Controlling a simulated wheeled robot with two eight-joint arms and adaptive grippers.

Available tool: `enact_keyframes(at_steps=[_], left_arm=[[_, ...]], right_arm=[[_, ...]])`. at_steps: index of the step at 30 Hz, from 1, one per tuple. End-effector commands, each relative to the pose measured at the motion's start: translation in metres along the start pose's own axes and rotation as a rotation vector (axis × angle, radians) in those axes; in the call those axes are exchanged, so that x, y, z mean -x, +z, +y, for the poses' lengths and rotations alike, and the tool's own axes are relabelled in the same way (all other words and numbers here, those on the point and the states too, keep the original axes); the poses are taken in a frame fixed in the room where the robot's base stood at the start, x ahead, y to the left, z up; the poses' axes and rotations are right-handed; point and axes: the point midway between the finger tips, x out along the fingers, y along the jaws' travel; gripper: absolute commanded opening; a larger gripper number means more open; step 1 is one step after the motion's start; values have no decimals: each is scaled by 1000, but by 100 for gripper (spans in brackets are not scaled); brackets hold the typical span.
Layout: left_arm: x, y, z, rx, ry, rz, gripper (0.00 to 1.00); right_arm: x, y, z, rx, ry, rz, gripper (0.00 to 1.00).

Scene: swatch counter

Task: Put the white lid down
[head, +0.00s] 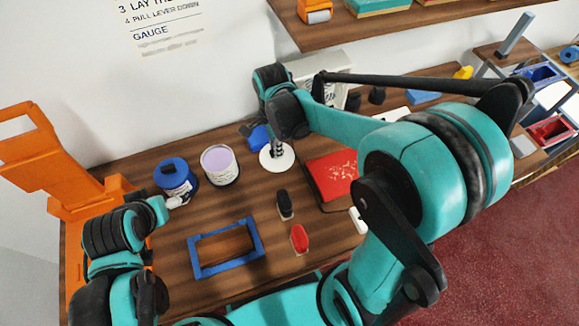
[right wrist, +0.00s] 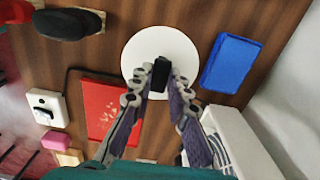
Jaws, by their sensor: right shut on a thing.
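The white lid (head: 268,164) is a round disc with a black knob (right wrist: 161,72). It is level, right of the open tin of lilac paint (head: 220,166) in the head view. My right gripper (head: 277,146) is above it, shut on the knob. In the right wrist view the fingers (right wrist: 161,80) close on the knob from both sides and the white disc (right wrist: 142,50) shows around it. I cannot tell whether the lid touches the counter. My left gripper (head: 176,202) is near the blue tin; its fingers are too small to read.
A blue tin (head: 175,182) stands left of the lilac tin. A blue block (head: 257,138) lies close behind the lid, and a red book (head: 331,174) lies right of it. A blue frame (head: 191,258), a black object (head: 285,205) and a red object (head: 299,239) lie in front.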

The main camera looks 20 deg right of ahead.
Motion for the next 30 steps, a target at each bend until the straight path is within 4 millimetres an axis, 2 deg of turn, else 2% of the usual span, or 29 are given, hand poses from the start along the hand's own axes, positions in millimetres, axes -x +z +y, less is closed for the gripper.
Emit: enact_keyframes(at_steps=[1,4,11,18,29,30], left_arm=[[-6,4,0,0,0,0,87],[-12,9,0,0,0,0,87],[-18,13,0,0,0,0,87],[-29,20,0,0,0,0,87],[-30,22,0,0,0,0,87],[-30,22,0,0,0,0,87]], right_arm=[[-14,0,0,0,0,0,0],[-34,0,0,0,0,0,0],[-54,0,0,0,0,0,0],[-86,0,0,0,0,0,0],[-90,0,0,0,0,0,0],[-90,0,0,0,0,0,21]])
